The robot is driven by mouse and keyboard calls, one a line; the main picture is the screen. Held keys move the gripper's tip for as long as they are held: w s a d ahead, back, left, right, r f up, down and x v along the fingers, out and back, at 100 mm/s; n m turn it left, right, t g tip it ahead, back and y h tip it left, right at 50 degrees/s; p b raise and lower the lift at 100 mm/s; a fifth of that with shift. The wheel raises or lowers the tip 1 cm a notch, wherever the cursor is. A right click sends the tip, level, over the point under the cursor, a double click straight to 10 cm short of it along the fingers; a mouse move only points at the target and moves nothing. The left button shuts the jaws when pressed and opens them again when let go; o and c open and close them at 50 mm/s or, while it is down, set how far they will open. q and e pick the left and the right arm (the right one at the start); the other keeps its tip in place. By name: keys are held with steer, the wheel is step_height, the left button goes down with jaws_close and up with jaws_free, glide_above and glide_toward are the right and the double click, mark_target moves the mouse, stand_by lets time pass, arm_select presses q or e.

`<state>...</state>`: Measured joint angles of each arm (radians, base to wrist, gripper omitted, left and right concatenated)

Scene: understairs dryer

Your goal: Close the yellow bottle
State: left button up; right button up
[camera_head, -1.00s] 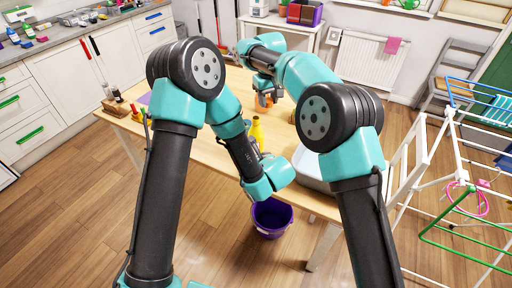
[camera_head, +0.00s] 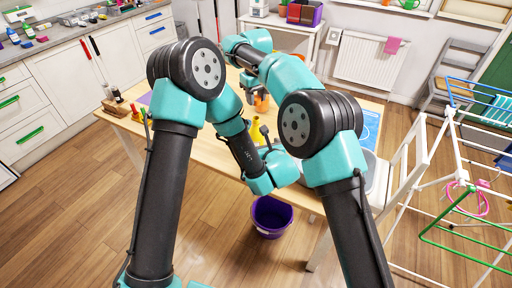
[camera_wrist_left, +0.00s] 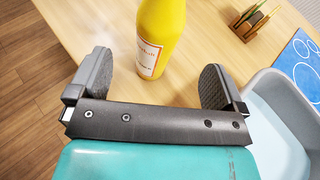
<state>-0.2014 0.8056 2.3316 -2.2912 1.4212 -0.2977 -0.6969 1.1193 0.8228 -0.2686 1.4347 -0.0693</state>
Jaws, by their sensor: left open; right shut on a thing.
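The yellow bottle (camera_head: 256,130) stands upright on the wooden table. In the left wrist view the bottle (camera_wrist_left: 161,38) shows a white label, and its top is out of frame. My left gripper (camera_wrist_left: 158,85) is open, with one finger on each side of the bottle's line. The bottle stands just beyond the fingers, and I see no contact. In the head view my left gripper (camera_head: 266,140) is partly hidden by its own wrist. My right gripper (camera_head: 258,92) is farther back over the table, shut on a small orange thing (camera_head: 262,103) that I cannot identify clearly.
A grey tub (camera_wrist_left: 268,135) stands on the table to the right, near a blue mat (camera_wrist_left: 302,58). A small wooden holder (camera_wrist_left: 250,22) is behind the bottle. A purple bucket (camera_head: 271,217) is on the floor by the front edge. A white drying rack (camera_head: 430,170) stands right.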

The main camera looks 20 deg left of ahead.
mark_target(256, 118)
arm_select(q)
steer(key=x, duration=1)
steer(key=shift+c, duration=0.2)
steer(key=c, duration=1.3)
arm_select(e)
steer(key=shift+f, duration=2.5)
steer(key=shift+f, duration=0.9)
steer(key=shift+f, duration=0.55)
